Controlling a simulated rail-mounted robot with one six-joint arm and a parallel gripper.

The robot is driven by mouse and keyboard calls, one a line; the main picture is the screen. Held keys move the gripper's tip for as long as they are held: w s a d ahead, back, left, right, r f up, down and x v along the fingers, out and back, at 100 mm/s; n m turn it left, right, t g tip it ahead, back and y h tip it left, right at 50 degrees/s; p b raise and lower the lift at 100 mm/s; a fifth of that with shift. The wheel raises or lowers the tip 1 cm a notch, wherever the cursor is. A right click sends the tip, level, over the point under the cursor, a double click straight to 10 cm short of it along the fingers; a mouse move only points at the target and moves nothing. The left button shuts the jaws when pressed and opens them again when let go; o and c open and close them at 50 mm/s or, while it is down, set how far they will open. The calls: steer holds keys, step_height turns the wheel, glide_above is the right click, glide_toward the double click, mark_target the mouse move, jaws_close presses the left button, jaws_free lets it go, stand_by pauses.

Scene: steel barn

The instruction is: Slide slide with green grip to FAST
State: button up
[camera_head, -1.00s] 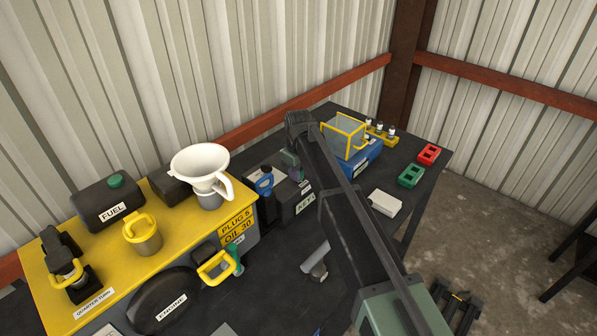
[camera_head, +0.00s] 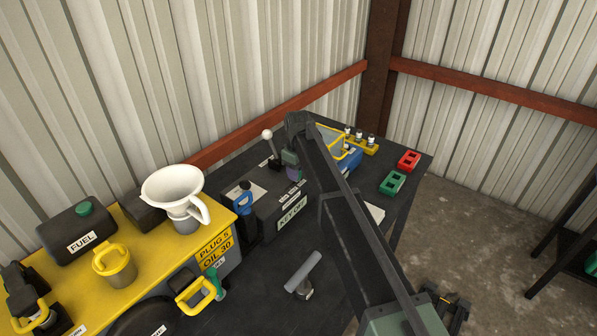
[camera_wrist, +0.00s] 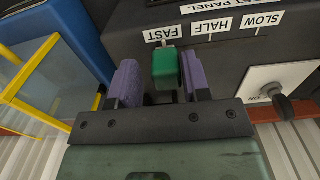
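The green grip (camera_wrist: 166,68) stands upright just below the FAST label (camera_wrist: 162,33) on the dark test panel (camera_wrist: 235,50) in the wrist view. My gripper (camera_wrist: 165,80) has its two purple fingers on either side of the grip. A narrow gap shows at the left finger; the right finger is very close to the grip, and I cannot tell whether it touches. The HALF label (camera_wrist: 212,26) and SLOW label (camera_wrist: 261,20) lie to the right. In the head view the panel's dark box (camera_head: 285,212) shows, but my arm hides the green grip.
A switch plate (camera_wrist: 275,85) with a dark knob is right of my gripper. A blue unit with a yellow frame (camera_wrist: 33,70) stands close at the left. In the head view, a white-ball lever (camera_head: 268,135) rises behind the panel box and a grey tool (camera_head: 303,275) lies in front.

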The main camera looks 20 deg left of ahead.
steer(key=shift+o, duration=0.6)
step_height(320, 180, up, 11)
steer(key=p, duration=1.1)
steer(key=shift+f, duration=0.1)
